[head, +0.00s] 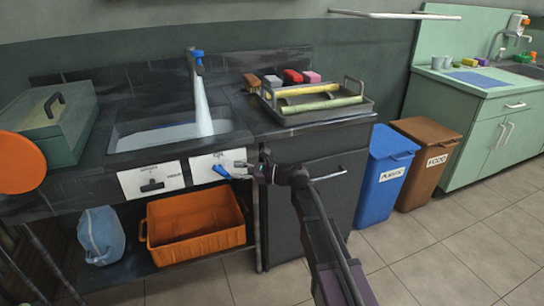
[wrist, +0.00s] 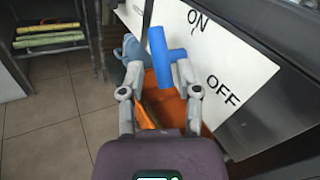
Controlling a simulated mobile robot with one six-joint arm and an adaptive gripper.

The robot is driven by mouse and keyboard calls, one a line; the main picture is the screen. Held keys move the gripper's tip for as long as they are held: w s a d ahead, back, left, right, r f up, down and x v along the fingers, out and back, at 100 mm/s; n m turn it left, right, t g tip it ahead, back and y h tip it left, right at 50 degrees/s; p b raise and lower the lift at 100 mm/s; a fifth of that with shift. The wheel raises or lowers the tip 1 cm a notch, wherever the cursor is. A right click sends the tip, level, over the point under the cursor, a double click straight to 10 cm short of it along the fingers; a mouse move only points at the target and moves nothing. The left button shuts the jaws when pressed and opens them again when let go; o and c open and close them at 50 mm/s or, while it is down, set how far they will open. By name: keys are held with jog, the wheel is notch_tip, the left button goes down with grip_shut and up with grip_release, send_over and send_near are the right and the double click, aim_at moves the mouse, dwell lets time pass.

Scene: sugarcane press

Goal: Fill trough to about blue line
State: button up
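The trough (head: 116,143) is a basin set in the dark counter. A stream of water (head: 203,108) runs into it from a tap with a blue top (head: 196,62), and pale water (head: 165,137) lies in it. I cannot make out a blue line. A blue T-shaped handle (head: 221,171) sits at a white sign on the counter's front. In the wrist view the handle (wrist: 160,55) stands beside the words ON and OFF (wrist: 222,90). My gripper (head: 247,171) is open and empty, its fingertips (wrist: 160,92) spread just short of the handle.
An orange crate (head: 195,232) and a blue bag (head: 101,236) are on the shelf below. A second sign (head: 150,181) with a black handle is to the left. A tray (head: 318,116) with yellow-green stalks stands on the counter's right. Blue (head: 385,185) and brown bins (head: 425,165) stand right.

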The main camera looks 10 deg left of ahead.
jog(key=w+d+r+n+h+p, duration=0.1)
jog(key=d+n+h+p, duration=0.3)
jog(key=n+p, duration=0.4)
jog(key=w+d+r+n+g+h+p, duration=0.1)
jog(key=w+d+r+n+h+p, duration=0.1)
jog(key=d+n+p, duration=0.4)
jog(key=shift+d+r+n+h+p, duration=0.2)
jog(key=shift+r+n+h+p, duration=0.8)
jog(key=shift+n, duration=1.7)
jog(key=shift+w+f, duration=0.1)
jog(key=shift+f, duration=0.15)
jog(key=shift+o, duration=0.2)
